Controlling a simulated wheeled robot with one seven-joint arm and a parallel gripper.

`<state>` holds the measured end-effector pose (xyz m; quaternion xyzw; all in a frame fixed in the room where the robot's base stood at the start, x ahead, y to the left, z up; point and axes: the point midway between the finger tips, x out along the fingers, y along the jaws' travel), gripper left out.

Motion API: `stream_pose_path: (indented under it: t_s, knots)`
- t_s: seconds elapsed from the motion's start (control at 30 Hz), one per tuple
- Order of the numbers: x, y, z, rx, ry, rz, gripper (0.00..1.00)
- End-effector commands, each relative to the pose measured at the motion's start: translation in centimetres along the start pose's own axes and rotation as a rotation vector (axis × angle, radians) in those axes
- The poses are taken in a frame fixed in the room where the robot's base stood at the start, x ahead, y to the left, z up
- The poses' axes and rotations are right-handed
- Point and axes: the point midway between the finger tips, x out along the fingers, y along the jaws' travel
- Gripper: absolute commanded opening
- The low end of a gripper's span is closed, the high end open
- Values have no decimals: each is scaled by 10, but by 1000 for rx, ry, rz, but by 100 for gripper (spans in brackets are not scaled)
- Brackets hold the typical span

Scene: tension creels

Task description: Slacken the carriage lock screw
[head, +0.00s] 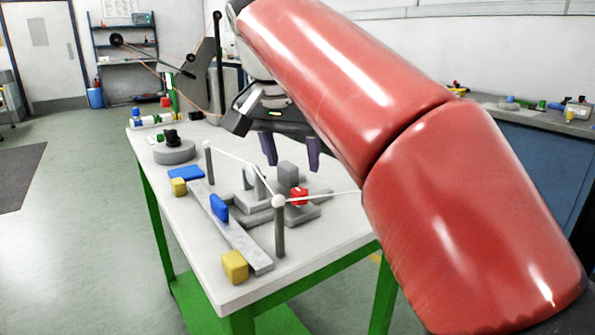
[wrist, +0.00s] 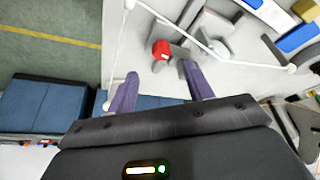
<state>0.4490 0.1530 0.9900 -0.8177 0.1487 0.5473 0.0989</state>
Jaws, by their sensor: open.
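A red knob (head: 298,196), which looks like the carriage lock screw, sits on the side of a grey block assembly (head: 288,175) on the table. In the wrist view the red knob (wrist: 161,49) shows just beyond the gap between my fingertips. My gripper (head: 291,166) is open and empty, its two purple fingers pointing down above the grey assembly. The wrist view also shows my gripper (wrist: 159,72) with its fingers spread, apart from the knob. Whether the screw is tight or loose cannot be told.
A white line runs between grey posts (head: 280,232) close to the knob. A long grey rail (head: 235,232) with a blue slider (head: 219,208) and yellow blocks (head: 235,266) lies along the white table (head: 330,240). A round grey base (head: 174,152) stands farther back.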

Motion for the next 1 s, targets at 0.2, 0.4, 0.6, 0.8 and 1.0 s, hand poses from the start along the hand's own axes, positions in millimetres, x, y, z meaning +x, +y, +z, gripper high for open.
stream_pose_path:
  t_s: [0.2, 0.4, 0.6, 0.8, 1.0]
  knots:
    - [14, 0, 0, -1, -2, 1, 52]
    - [47, 1, 1, -1, -3, 2, 52]
    - [71, 0, 0, 0, -1, 0, 52]
    - [78, 0, 0, 0, 1, -1, 52]
    - [78, 0, 0, 0, 0, -1, 48]
